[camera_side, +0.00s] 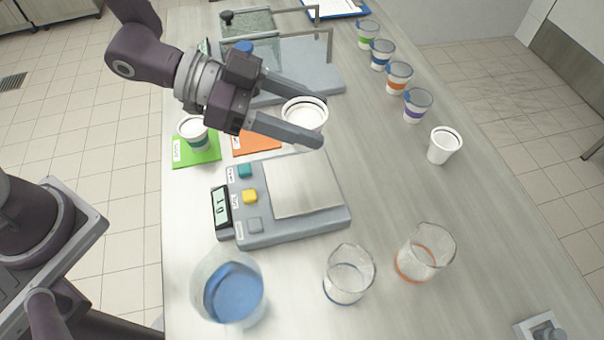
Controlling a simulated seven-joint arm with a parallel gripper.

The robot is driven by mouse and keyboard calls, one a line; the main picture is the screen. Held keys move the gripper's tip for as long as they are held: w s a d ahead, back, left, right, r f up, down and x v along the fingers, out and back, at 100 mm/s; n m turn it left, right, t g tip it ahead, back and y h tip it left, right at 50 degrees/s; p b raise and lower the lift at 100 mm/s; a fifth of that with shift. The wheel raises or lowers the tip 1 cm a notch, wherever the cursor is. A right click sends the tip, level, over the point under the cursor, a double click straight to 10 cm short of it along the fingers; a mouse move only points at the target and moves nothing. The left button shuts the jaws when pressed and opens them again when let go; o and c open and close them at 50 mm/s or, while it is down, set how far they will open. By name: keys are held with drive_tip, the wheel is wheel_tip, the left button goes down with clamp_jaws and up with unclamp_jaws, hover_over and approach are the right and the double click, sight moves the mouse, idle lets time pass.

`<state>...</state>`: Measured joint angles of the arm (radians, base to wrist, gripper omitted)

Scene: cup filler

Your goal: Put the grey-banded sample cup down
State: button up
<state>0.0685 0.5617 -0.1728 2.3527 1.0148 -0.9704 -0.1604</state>
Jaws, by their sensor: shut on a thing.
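My gripper (318,118) is shut on a white cup (304,108), with one finger on each side of it. The cup is upright, near the far edge of the scale's plate and right of an orange mat (262,141). The near finger covers most of its side, so I cannot see a grey band or whether its base touches anything. A scale (340,219) with a metal plate, coloured buttons and a small display stands just in front of the gripper.
A teal-banded cup (197,138) stands on a green mat (178,155). Several banded cups line the right, with a white cup (444,147) nearest. A blue-filled beaker (230,290) and two glass beakers (348,276) (426,252) stand in front.

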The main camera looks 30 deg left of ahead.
drive_tip(key=f, duration=1)
drive_tip(key=shift+s, duration=0.4)
drive_tip(key=shift+f, duration=0.15)
drive_tip(key=o, duration=1.4)
drive_tip(key=shift+a+r, duration=0.15)
drive_tip(key=shift+r, duration=0.15)
drive_tip(key=shift+g, duration=0.3)
drive_tip(key=v, duration=1.1)
drive_tip(key=shift+s+a, duration=0.15)
drive_tip(key=shift+a, duration=0.15)
